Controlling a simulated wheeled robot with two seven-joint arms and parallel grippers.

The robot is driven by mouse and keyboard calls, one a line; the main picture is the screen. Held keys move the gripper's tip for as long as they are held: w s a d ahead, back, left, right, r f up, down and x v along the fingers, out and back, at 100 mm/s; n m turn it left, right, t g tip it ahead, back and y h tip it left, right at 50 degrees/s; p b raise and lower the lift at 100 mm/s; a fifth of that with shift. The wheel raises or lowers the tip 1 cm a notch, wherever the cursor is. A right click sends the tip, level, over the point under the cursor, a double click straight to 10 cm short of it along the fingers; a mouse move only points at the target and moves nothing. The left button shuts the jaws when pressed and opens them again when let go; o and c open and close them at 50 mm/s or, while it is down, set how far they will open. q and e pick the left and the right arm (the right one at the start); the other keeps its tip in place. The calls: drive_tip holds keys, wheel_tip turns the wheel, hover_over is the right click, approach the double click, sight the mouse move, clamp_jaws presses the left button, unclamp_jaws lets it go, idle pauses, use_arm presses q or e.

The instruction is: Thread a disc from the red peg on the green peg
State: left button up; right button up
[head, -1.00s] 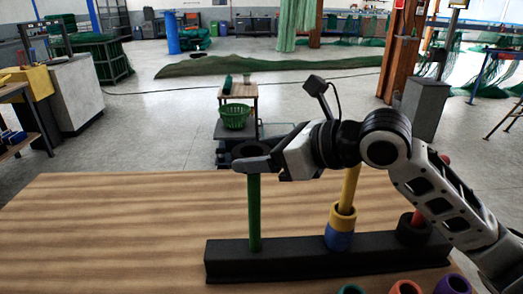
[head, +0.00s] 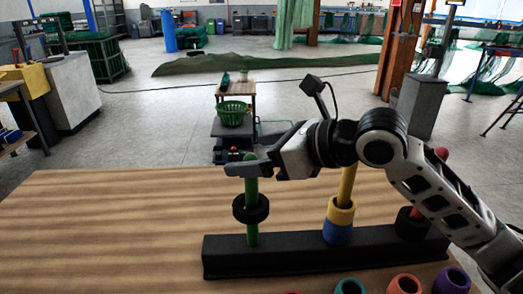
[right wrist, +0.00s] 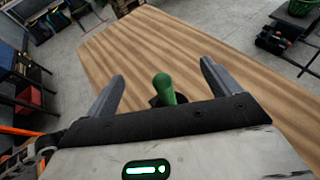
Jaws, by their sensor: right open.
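A black disc (head: 239,209) is around the green peg (head: 252,232), partway down it and above the black base (head: 290,262). My right gripper (head: 240,168) is at the top of the green peg, above the disc and apart from it. In the right wrist view its fingers (right wrist: 160,88) are spread, with the green peg top (right wrist: 164,86) between them and touching neither. The disc (right wrist: 154,101) is mostly hidden there. The red peg (head: 416,213) stands at the right of the base with a black disc (head: 408,228) low on it, partly covered by my right arm. My left gripper is out of view.
The yellow peg (head: 347,185) carries a yellow disc (head: 341,214) and a blue disc (head: 337,234). Several loose discs, including an orange one (head: 394,286) and a purple one (head: 440,284), lie at the front edge. The wooden table (head: 110,230) is clear to the left.

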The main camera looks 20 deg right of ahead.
use_arm(q)
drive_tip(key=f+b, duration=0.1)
drive_tip(key=b, duration=0.4)
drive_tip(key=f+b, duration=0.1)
drive_tip(key=b, duration=0.1)
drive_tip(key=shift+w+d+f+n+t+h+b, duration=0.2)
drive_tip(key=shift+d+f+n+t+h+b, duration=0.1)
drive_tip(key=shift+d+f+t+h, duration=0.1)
use_arm(e)
drive_tip(key=v, duration=1.6)
drive_tip(key=shift+r, duration=0.2)
drive_tip(key=shift+w, duration=0.1)
